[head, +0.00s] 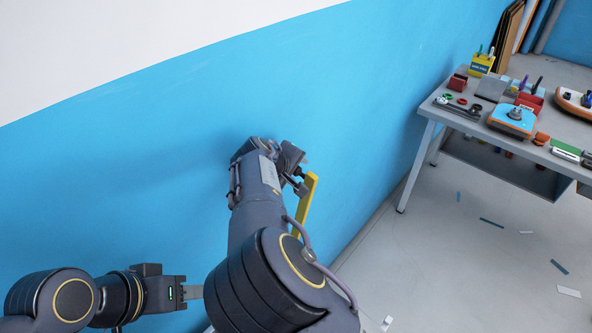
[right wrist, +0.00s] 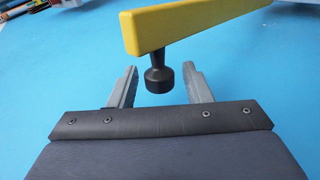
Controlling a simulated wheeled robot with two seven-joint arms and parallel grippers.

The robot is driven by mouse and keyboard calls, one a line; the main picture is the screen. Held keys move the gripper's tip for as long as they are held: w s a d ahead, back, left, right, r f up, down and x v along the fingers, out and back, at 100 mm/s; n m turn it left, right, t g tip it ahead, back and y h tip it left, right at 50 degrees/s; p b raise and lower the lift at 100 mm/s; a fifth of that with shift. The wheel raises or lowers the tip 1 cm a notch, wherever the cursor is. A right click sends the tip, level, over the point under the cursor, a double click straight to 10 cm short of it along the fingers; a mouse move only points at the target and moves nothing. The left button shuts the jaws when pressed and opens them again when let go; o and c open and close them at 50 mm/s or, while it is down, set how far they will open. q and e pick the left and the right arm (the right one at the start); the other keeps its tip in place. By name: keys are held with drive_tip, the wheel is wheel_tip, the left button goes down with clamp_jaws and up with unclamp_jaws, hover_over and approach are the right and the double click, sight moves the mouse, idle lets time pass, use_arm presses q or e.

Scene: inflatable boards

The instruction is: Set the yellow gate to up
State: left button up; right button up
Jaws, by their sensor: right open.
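The yellow gate (head: 306,205) is a flat bar that shows beside the blue wall in the head view, partly hidden behind my right arm. It also crosses the top of the right wrist view (right wrist: 200,22), slanting, with a black knob (right wrist: 159,80) hanging below its near end. My right gripper (head: 299,184) is open at the gate. In the right wrist view its two fingers (right wrist: 164,74) stand on either side of the knob, with gaps visible on both sides. My left gripper (head: 192,292) is low at the left, away from the gate; its finger gap cannot be made out.
A grey workbench (head: 423,112) at the right holds a yellow pen holder (head: 481,65), red boxes, an orange and blue device (head: 511,121) and small tools. Several scraps lie on the grey floor (head: 460,250). The blue wall (head: 380,90) runs close behind the gate.

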drive_tip(key=shift+s+d, duration=0.1)
drive_tip(key=shift+s, duration=0.05)
drive_tip(key=b+v, duration=0.2)
drive_tip(key=v, duration=0.5)
drive_tip(key=shift+s+a+r, duration=0.2)
drive_tip(key=shift+r, duration=0.1)
